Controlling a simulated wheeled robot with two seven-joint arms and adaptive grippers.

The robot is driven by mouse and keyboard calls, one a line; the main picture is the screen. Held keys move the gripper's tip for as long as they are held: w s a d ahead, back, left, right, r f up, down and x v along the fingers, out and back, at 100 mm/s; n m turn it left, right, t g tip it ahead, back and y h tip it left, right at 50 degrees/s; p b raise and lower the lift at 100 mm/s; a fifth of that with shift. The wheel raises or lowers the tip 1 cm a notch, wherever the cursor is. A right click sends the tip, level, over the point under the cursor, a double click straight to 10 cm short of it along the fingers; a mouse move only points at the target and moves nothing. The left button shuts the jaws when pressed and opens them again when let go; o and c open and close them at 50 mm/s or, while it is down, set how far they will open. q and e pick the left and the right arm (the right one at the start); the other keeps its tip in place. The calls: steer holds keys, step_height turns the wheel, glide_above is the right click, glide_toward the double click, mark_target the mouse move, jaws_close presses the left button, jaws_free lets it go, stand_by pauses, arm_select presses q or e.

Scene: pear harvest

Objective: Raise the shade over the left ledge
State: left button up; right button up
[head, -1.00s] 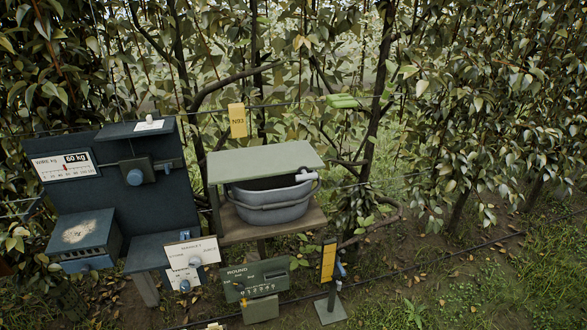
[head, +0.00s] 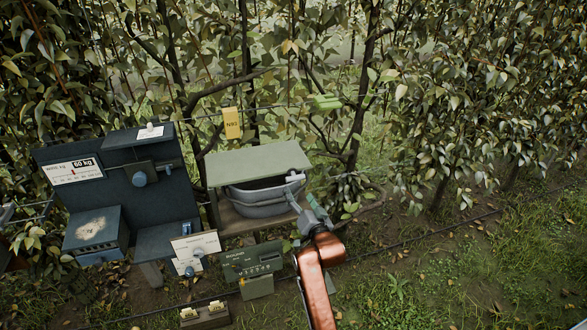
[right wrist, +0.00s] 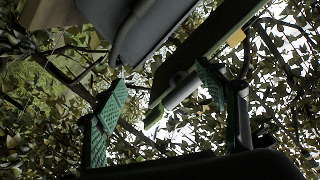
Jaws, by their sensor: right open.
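The shade (head: 258,163) is a flat grey-green panel that lies low over a wooden ledge (head: 232,218). A grey tub (head: 262,203) stands on the ledge, partly covered by the shade. A pale handle (head: 295,178) sticks out at the shade's front right corner. My right gripper (head: 303,204) is open just below and in front of that handle. In the right wrist view, the grey handle bar (right wrist: 182,91) shows between the green fingers of the open gripper (right wrist: 160,78), with no grip on it.
A dark weighing stand (head: 165,190) with dial and lower shelf stands left. White and green panels (head: 252,260) with knobs stand in front of the ledge, and a small tray (head: 205,318) below. A yellow tag (head: 231,123) hangs on the wire behind. Grass at right is free.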

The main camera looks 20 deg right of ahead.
mark_target(293, 172)
steer(key=shift+t, duration=0.3)
step_height(293, 172, up, 4)
steer(key=shift+s+d+r, duration=0.1)
steer(key=shift+r, duration=0.05)
steer(key=w+p, duration=0.1)
steer(key=w, duration=0.5)
steer(key=shift+w, duration=0.8)
